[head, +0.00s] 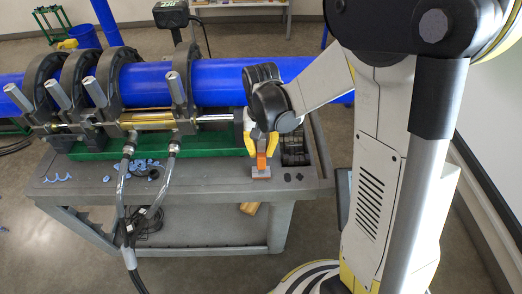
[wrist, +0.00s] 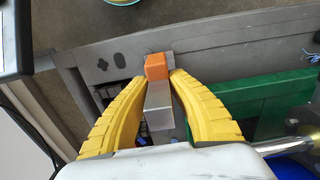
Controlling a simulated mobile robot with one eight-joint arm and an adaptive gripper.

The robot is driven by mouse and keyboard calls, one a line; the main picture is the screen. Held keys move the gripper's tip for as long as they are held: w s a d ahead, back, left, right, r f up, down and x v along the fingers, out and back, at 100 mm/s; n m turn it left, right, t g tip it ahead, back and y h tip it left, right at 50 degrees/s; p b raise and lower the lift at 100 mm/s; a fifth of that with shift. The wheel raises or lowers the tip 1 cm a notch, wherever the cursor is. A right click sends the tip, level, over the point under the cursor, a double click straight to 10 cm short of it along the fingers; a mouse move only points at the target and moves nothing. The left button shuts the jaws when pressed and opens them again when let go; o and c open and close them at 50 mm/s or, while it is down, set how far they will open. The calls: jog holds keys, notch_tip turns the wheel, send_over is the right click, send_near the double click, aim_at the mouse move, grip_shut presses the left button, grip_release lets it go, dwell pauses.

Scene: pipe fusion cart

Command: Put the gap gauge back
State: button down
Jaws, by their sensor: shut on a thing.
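The gap gauge shows an orange part (head: 261,161) between the yellow fingertips of my gripper (head: 261,152). In the wrist view its orange end (wrist: 157,67) and a grey metal bar (wrist: 158,105) lie between the two fingers, with my gripper (wrist: 158,79) shut on it. In the head view a small grey and reddish block (head: 261,173) shows directly below the orange part, near the front right of the cart top (head: 205,183). I cannot tell whether that block belongs to the gauge or whether it touches the cart.
A black tray (head: 296,152) stands right of my gripper. Small dark marks (head: 293,178) lie on the cart beside the gauge. The blue pipe (head: 220,82) and black clamps run behind, above a green base (head: 205,146). Blue shavings (head: 145,165) and hoses are at left.

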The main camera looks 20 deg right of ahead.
jog(key=c, duration=1.3)
grip_release()
jog(key=shift+f, duration=0.1)
notch_tip(320, 180, up, 12)
jog(key=p, duration=0.4)
jog(key=shift+s+r, duration=0.2)
jog(key=shift+r, duration=0.2)
jog(key=s+r+n+t, duration=0.3)
jog(key=s+r+t, duration=0.4)
jog(key=s, duration=0.5)
jog(key=shift+r+n, duration=0.15)
jog(key=shift+n, duration=0.15)
jog(key=shift+s, duration=0.1)
